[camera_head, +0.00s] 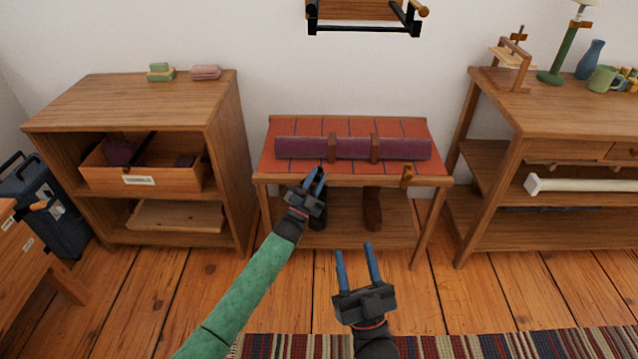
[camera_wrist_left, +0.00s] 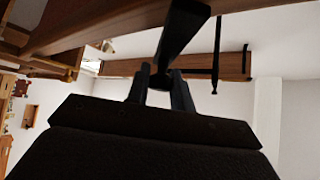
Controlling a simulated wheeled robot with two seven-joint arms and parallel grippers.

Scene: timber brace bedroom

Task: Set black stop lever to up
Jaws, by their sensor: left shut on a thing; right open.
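The black stop lever (camera_wrist_left: 180,38) is a dark bar in the left wrist view, running from the top edge down between my left fingertips. My left gripper (camera_head: 317,180) is shut on it at the front edge of the low bench (camera_head: 390,181); the same gripper also shows in the left wrist view (camera_wrist_left: 160,88). In the head view the gripper hides most of the lever, so its angle is hard to tell. My right gripper (camera_head: 357,262) is open and empty, lower in the picture, in front of the bench and apart from it.
A purple roll (camera_head: 290,148) lies strapped on the bench's red top. A shelf unit (camera_head: 222,130) is left, a workbench (camera_head: 490,110) right, a wall rack (camera_head: 362,10) above.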

